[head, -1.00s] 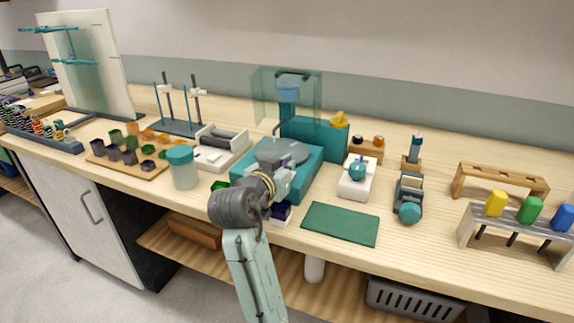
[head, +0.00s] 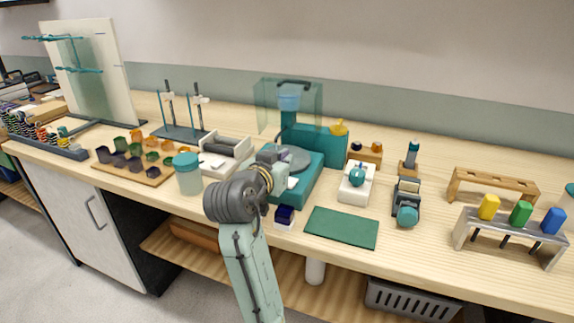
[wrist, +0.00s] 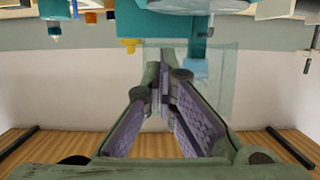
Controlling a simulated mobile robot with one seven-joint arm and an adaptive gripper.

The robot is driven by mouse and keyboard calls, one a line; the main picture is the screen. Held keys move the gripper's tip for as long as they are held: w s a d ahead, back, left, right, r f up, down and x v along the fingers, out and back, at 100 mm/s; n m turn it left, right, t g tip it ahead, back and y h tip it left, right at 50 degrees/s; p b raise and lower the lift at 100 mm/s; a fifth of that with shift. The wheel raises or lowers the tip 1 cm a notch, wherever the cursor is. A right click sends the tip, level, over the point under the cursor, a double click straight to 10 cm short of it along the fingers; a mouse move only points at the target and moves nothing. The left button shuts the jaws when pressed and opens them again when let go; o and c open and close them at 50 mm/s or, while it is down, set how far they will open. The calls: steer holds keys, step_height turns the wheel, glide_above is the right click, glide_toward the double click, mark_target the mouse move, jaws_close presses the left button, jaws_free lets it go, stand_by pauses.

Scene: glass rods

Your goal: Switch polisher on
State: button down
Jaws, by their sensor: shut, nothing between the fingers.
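The polisher is a teal machine (head: 311,178) with a grey round plate on top, standing in the middle of the bench. A clear guard (head: 268,106) rises at its back, and a yellow knob (head: 338,127) sits on its teal rear box. My gripper (head: 274,156) is at the polisher's front left, overlapping it in the head view. I cannot tell whether it touches. In the wrist view my gripper (wrist: 160,88) has its purple-padded fingers together, with nothing between them. The teal housing (wrist: 183,40) shows beyond the fingertips. Part of the polisher's front is hidden behind my arm.
A teal-lidded jar (head: 188,176) and a white box with a grey roller (head: 224,150) stand to the left. A small dark blue block (head: 285,214) is at the front edge. A flat green mat (head: 341,228) and a white device (head: 357,184) are to the right.

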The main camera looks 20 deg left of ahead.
steer(key=v, duration=0.4)
steer(key=b+v, duration=0.1)
steer(key=shift+s+d+r, duration=0.2)
steer(key=shift+s+r, duration=0.15)
steer(key=shift+r, duration=0.05)
